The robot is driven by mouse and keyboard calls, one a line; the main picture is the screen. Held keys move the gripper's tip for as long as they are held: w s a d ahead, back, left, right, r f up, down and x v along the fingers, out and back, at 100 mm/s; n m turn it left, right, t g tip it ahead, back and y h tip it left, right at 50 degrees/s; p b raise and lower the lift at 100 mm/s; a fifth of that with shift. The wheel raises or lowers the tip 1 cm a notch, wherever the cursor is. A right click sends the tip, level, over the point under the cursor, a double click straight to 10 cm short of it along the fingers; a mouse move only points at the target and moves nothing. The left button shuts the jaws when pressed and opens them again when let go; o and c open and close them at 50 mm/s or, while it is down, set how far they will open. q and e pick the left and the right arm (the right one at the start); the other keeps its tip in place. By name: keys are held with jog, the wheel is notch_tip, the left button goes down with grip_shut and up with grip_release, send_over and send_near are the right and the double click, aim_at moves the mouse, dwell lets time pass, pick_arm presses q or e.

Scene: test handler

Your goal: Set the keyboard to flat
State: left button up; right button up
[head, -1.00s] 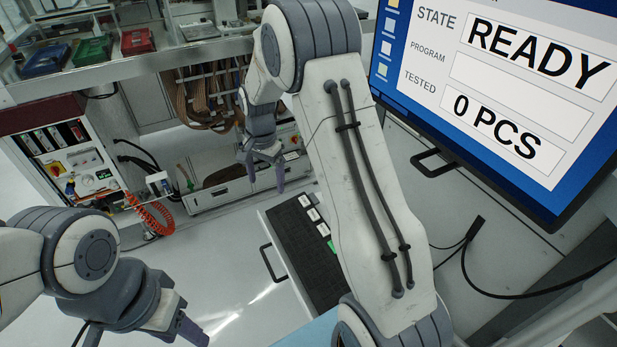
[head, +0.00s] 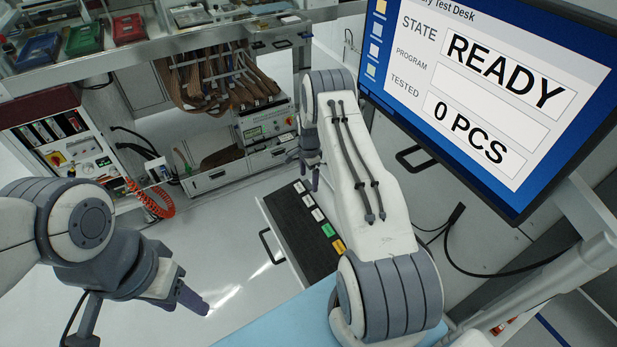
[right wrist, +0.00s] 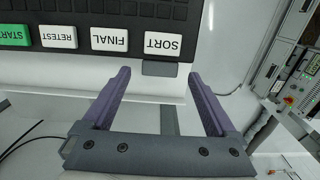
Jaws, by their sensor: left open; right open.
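The keyboard (head: 289,243) is a dark panel with a column of white, green and orange keys, in the middle of the head view. I cannot tell its tilt there. The right wrist view shows its edge (right wrist: 100,12) with upside-down START, RETEST, FINAL and SORT keys. My right gripper (head: 312,178) is at the keyboard's far end. Its two fingers stand apart and empty in the right wrist view (right wrist: 157,78), close to the SORT key, and I see no clear contact. My left gripper (head: 146,322) is open and empty, left of the keyboard.
A black handle (head: 270,246) is on the keyboard's left side. The large monitor (head: 490,100) hangs at the upper right and reads READY. A rack with an orange coiled hose (head: 150,200) stands at the left. Pale floor is clear between my left gripper and the keyboard.

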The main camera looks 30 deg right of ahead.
jog(key=shift+f, duration=0.75)
grip_shut()
jog(key=f+b, duration=0.1)
jog(key=b, duration=0.1)
jog(key=d+f+b, duration=0.1)
jog(key=f+b, duration=0.1)
jog(key=b, duration=0.1)
jog(key=shift+f+b, duration=0.15)
jog(key=shift+b, duration=0.15)
jog(key=shift+d, duration=0.1)
jog(key=shift+c, duration=0.3)
grip_release()
jog(key=shift+d, duration=0.1)
jog(key=shift+o, duration=0.3)
jog(key=shift+s, duration=0.1)
